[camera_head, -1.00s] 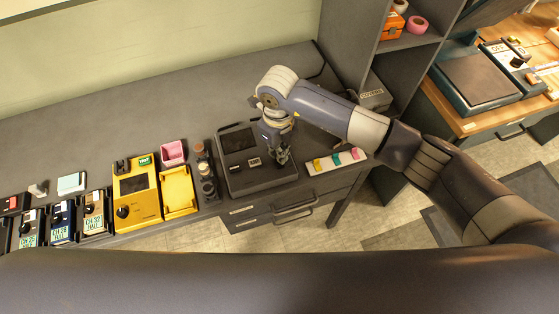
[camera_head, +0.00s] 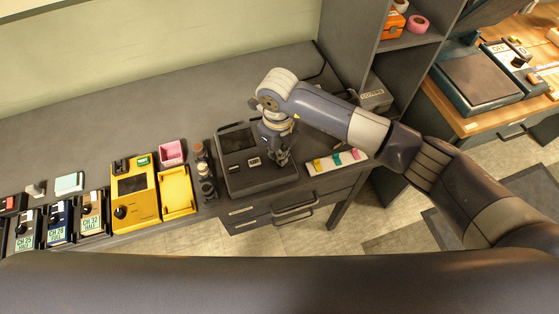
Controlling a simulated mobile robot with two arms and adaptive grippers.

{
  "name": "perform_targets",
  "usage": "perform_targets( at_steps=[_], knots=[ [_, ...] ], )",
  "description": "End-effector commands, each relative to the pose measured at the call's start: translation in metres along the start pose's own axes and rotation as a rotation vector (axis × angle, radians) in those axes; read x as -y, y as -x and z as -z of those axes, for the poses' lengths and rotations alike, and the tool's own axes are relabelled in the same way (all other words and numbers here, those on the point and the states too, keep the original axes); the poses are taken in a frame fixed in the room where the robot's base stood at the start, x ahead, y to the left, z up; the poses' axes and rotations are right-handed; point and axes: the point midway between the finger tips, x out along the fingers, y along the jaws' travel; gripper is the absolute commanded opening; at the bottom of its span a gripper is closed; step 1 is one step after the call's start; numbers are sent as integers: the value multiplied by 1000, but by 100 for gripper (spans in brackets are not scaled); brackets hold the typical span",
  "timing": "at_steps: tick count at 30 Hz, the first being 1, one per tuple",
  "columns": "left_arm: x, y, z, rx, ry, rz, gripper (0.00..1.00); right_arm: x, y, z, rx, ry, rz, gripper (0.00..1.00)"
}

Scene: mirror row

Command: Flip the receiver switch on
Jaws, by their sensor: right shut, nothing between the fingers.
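The dark grey box with a black screen (camera_head: 238,141) and a small light label (camera_head: 254,162) stands on the grey desk; I take it to be the receiver. My right gripper (camera_head: 283,161) points down over its right side, shut and empty. Its tips are at or just above the front right of the top; I cannot tell whether they touch. The gripper and wrist cover that part of the box, and I cannot make out the switch or its position. My left gripper is not in view.
A white strip with coloured pieces (camera_head: 319,168) lies right of the box. Small bottles (camera_head: 205,170), a yellow device (camera_head: 135,200), a pink bin (camera_head: 172,152) and several labelled units (camera_head: 59,222) line the desk to the left. Grey shelves (camera_head: 385,75) stand at right.

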Motion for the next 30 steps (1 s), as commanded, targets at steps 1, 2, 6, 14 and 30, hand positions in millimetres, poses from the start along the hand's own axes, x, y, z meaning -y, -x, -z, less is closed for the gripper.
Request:
perform_targets(
  at_steps=[1,2,6,14,30],
  knots=[
    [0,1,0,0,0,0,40,-1,-1,2,-6,0,-2,0],
    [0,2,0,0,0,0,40,-1,0,2,-6,0,-2,0],
    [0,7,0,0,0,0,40,0,9,2,-5,0,-1,0],
    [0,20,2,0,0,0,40,0,31,1,-4,0,-1,0],
    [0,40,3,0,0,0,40,0,69,1,-5,0,-1,0]
  ],
)
